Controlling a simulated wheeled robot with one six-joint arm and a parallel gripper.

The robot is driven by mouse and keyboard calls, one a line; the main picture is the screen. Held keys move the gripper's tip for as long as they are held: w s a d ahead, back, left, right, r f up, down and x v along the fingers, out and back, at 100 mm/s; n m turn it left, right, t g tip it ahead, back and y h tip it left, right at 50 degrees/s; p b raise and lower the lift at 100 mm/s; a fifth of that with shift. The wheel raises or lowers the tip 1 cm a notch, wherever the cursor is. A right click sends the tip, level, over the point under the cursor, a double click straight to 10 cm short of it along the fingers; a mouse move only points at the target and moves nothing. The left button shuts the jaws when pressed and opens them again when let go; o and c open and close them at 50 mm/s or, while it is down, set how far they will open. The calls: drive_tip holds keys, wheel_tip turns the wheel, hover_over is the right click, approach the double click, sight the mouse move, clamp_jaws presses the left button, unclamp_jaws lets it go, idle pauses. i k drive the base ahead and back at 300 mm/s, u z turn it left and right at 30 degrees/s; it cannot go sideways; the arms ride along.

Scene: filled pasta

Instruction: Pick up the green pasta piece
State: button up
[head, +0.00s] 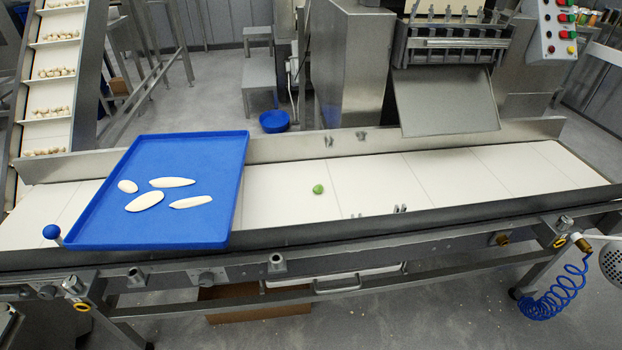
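The green pasta piece (318,189) is small and rounded. It lies alone on the white conveyor belt (440,178), right of the blue tray and near the middle of the belt. My gripper is not visible in the head view, so its place and opening are not shown.
A blue tray (215,160) with several pale dough pieces (145,201) rests across the belt's left part. Metal side rails (400,214) run along the belt. A machine with a sloping metal plate (445,102) stands behind it. The belt right of the green piece is clear.

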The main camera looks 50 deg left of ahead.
sight(319, 188)
drive_tip(key=u, duration=0.45)
drive_tip(key=i, duration=0.7)
drive_tip(key=u, duration=1.4)
drive_tip(key=i, duration=0.7)
drive_tip(key=u, duration=0.65)
